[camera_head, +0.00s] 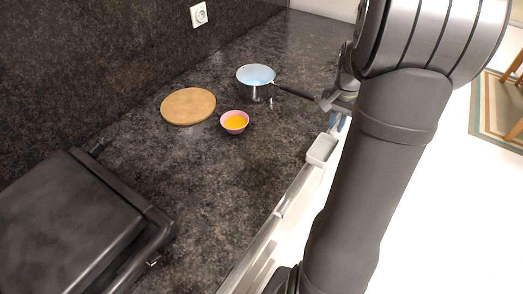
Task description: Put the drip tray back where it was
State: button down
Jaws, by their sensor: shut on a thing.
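The drip tray (321,150) is a small, pale grey open box at the front edge of the counter, right of the middle of the view. My gripper (335,125) is just above its far end and is shut on it. My arm hides much of the gripper, so the exact grip on the tray is not clear. A black contact grill (70,225) stands closed on the counter at the lower left, well away from the tray.
A pan (256,77) with a pale blue inside stands at the back, its dark handle reaching toward my arm. A pink bowl (234,123) with orange contents and a round wooden board (188,106) are left of it. The counter (215,195) between grill and tray is clear.

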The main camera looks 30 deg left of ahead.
jog(key=s+a+r, duration=0.5)
jog(key=r, duration=0.2)
jog(key=a+f, duration=0.2)
jog(key=a, duration=0.1)
jog(key=a+f, duration=0.2)
jog(key=a, duration=0.2)
jog(key=s+a+f, duration=0.1)
jog(key=a+f, duration=0.1)
jog(key=a, duration=0.2)
jog(key=shift+a+f, duration=0.15)
jog(key=shift+f, duration=2)
jog(key=shift+f, duration=0.1)
jog(key=c, duration=1.8)
grip_release()
jog(key=o, duration=0.4)
jog(key=shift+c, duration=0.2)
